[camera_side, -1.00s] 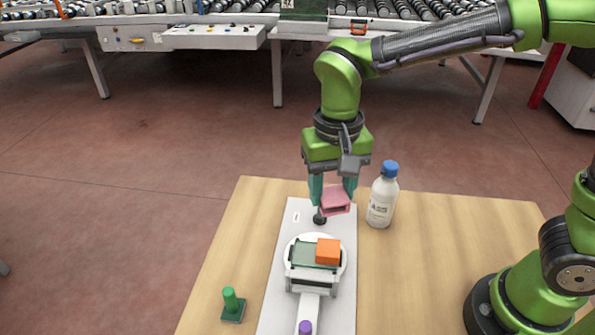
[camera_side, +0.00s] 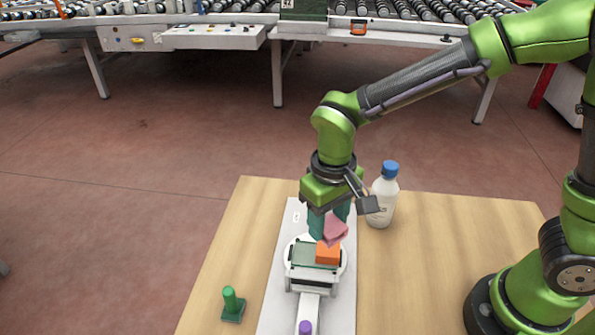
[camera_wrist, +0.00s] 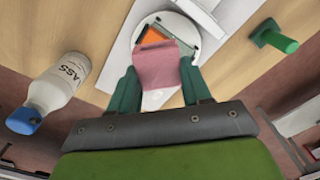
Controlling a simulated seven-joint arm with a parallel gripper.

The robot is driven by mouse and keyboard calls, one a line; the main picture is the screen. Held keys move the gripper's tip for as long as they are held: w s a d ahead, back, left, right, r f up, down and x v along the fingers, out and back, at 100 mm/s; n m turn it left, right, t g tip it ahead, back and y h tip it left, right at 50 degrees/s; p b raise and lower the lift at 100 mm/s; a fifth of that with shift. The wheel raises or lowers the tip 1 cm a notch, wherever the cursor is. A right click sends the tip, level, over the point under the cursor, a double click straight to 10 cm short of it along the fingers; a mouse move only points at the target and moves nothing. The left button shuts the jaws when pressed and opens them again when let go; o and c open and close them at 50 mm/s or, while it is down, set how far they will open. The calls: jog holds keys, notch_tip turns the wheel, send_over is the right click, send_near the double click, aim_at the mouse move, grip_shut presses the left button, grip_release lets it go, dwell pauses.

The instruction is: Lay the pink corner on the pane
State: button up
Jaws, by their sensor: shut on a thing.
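The pink corner (camera_side: 335,231) is held between the teal fingers of my gripper (camera_side: 327,228), tilted, just above the far side of the pane. It also shows in the wrist view (camera_wrist: 157,66) between both fingers (camera_wrist: 157,88). The greenish glass pane (camera_side: 302,256) lies on a round white plate (camera_side: 288,249). An orange corner (camera_side: 328,252) sits on the pane's right part. In the side view the pink corner overlaps the orange one's top edge; I cannot tell if they touch. In the wrist view the pink corner hides part of the pane.
A white bottle with a blue cap (camera_side: 383,196) stands right of my gripper. A green peg-like tool (camera_side: 231,305) stands at the front left. A purple knob (camera_side: 305,327) is on the white base (camera_side: 275,300) at the front.

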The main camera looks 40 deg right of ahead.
jog(key=shift+w+a+f, duration=0.4)
jog(key=shift+w+f, duration=0.25)
jog(key=shift+w, duration=0.1)
jog(key=shift+w+a+f, duration=0.45)
jog(key=shift+w+f, duration=0.25)
jog(key=shift+w+a+f, duration=0.4)
jog(key=shift+w+f, duration=0.25)
jog(key=shift+w, duration=0.1)
jog(key=shift+f, duration=0.25)
jog(key=shift+f, duration=0.4)
jog(key=o, duration=1)
